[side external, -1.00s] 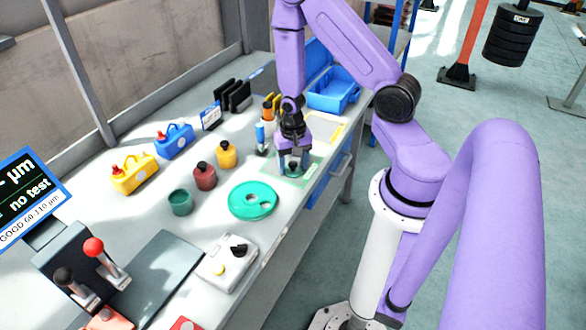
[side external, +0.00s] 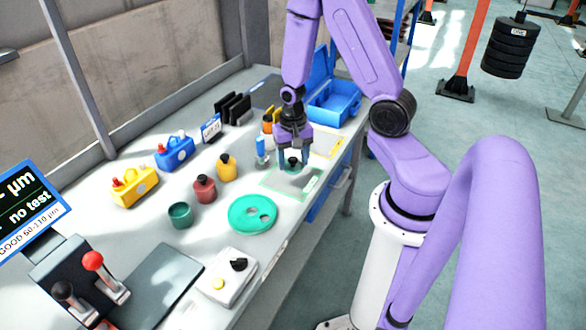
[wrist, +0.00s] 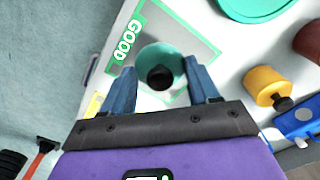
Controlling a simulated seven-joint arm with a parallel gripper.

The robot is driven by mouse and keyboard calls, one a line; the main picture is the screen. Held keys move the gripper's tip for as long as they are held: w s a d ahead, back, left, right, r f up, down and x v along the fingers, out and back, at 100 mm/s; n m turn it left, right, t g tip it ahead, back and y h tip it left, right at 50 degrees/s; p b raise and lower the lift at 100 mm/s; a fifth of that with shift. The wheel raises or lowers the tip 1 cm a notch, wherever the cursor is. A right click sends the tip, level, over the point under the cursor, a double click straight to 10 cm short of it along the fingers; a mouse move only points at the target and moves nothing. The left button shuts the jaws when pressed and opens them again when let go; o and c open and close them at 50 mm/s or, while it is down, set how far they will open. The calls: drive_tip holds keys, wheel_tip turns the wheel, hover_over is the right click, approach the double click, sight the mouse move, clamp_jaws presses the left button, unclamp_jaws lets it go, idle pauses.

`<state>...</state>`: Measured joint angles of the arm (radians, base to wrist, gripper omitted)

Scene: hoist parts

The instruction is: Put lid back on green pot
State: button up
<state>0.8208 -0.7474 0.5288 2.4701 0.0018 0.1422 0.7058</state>
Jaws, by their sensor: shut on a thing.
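The green pot (side external: 180,215) stands upright on the bench at the left of the green disc, and its top looks open. My gripper (side external: 294,162) is shut on the green lid (wrist: 173,59), which has a black knob (wrist: 160,77). In the wrist view the lid sits between my two blue fingers. It is held a little above the green-framed "GOOD" mat (side external: 310,190). The pot does not show in the wrist view.
Red (side external: 204,189) and yellow (side external: 226,168) bottles stand beside the pot. A blue bottle (side external: 262,150) stands close left of my gripper. A white switch box (side external: 230,275) lies near the front edge.

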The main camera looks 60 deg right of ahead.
sight(290, 158)
drive_tip(key=shift+r, duration=1.55)
drive_tip(key=shift+w+a+r, duration=0.15)
drive_tip(key=shift+w, duration=0.15)
drive_tip(key=w+a+r+n, duration=0.1)
drive_tip(key=w+a+n, duration=0.2)
drive_tip(key=w+a, duration=0.8)
drive_tip(key=w+a+n, duration=0.3)
drive_tip(key=w+a, duration=0.4)
drive_tip(key=a, duration=0.8)
drive_tip(key=shift+w+d+f, duration=0.1)
drive_tip(key=shift+f, duration=1.35)
drive_tip(key=shift+w+d+f, duration=0.1)
drive_tip(key=shift+f, duration=1.3)
drive_tip(key=shift+f, duration=0.15)
drive_tip(key=o, duration=1.3)
